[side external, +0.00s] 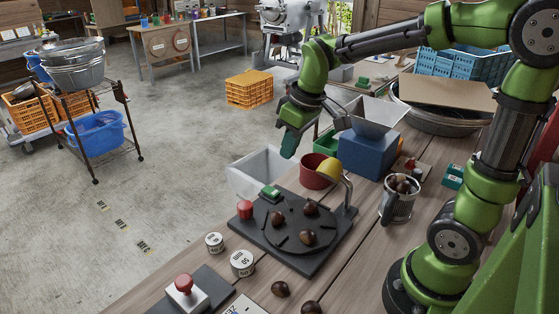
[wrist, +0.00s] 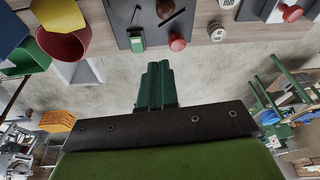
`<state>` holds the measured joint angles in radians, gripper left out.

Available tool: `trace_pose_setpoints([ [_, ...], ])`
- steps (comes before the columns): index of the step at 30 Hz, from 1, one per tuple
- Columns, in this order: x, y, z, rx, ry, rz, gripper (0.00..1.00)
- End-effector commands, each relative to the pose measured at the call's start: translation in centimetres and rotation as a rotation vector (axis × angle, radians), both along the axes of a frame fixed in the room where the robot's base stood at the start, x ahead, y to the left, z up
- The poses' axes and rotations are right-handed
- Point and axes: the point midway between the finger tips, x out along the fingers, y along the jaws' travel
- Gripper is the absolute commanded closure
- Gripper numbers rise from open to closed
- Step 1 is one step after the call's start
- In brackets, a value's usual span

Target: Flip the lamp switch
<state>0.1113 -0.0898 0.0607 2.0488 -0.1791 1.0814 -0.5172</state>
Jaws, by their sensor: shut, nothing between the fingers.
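A black board (side external: 300,258) on the wooden table carries a round dial with several chestnuts, a small green rocker switch (side external: 269,192) and a red knob (side external: 245,209). A lamp with a yellow shade (side external: 327,169) on a bent grey neck rises from the board's far right corner. The green switch (wrist: 137,43) and red knob (wrist: 177,43) also show in the wrist view, beyond my fingertips. My gripper (side external: 289,153) is shut and empty. It points down, above and behind the switch, apart from it. Which way the switch is tipped cannot be told.
A red cup (side external: 314,171) and a blue box (side external: 368,152) stand behind the board. A whitish bin (side external: 243,172) is at the table's far edge. A metal can of chestnuts (side external: 397,204) stands right. Round weights (side external: 242,263) and a red push button (side external: 184,283) are in front.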

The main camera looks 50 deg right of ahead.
Motion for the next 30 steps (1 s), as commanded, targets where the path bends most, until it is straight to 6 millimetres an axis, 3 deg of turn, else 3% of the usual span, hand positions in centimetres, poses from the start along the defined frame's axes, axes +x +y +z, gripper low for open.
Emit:
trace_pose_setpoints([
  [6,5.6,-1.9,-2.5,-0.115,0.115,0.448,1.0],
  [15,10.4,-3.9,-4.2,-0.204,0.178,1.067,1.0],
  [21,11.0,-4.2,-2.8,-0.251,0.164,1.337,1.0],
  [30,10.7,-4.2,-2.8,-0.253,0.163,1.445,1.0],
])
